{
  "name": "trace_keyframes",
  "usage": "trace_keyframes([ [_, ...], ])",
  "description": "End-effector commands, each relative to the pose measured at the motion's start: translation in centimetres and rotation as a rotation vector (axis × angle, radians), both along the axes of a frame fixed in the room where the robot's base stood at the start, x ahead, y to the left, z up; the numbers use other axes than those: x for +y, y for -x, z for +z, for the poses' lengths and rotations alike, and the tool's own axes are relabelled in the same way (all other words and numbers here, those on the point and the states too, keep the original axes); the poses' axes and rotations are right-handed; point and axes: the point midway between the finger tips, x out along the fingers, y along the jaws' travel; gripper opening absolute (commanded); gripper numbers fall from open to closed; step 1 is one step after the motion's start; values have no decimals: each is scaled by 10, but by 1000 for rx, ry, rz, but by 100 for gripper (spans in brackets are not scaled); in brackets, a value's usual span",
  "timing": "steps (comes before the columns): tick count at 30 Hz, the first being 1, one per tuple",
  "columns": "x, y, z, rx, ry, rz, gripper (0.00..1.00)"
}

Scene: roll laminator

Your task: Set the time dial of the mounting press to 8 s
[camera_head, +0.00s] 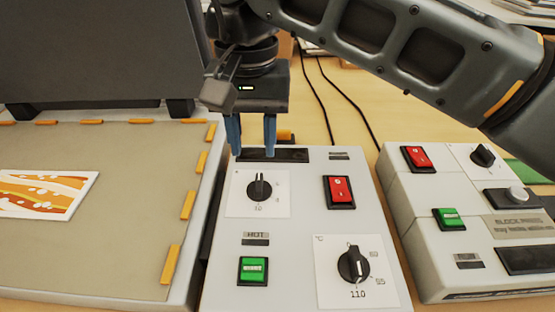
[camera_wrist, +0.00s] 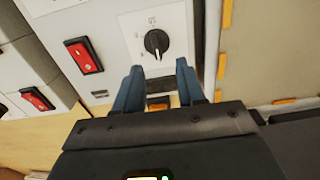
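The time dial (camera_head: 259,187) is a black knob on a white plate, on the upper left of the grey control box (camera_head: 222,240). A "10" is printed below it; other marks are too small to read, and I cannot tell its exact setting. It also shows in the wrist view (camera_wrist: 156,42), just beyond the fingertips. My gripper (camera_head: 252,148) has two blue fingers pointing down, apart and empty, near the box's far edge behind the dial. In the wrist view the open fingers (camera_wrist: 158,78) touch nothing that I can make out.
A larger dial (camera_head: 354,264) marked 110, a red switch (camera_head: 340,190) and a green button (camera_head: 252,270) share the panel. The press bed (camera_head: 120,230), with a printed sheet (camera_head: 45,193), is at left. Another control unit (camera_head: 440,270) stands at right. Cables run behind.

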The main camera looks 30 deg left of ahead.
Motion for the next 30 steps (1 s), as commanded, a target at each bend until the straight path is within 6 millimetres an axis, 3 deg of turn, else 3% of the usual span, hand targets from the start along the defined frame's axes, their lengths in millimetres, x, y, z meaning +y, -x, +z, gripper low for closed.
trace_keyframes([
  [5, -1, -3, -10, -12, 12, 6, 39],
  [18, -1, -2, -69, -9, 7, 3, 39],
  [30, -1, -3, -76, -11, 8, 4, 37],
])
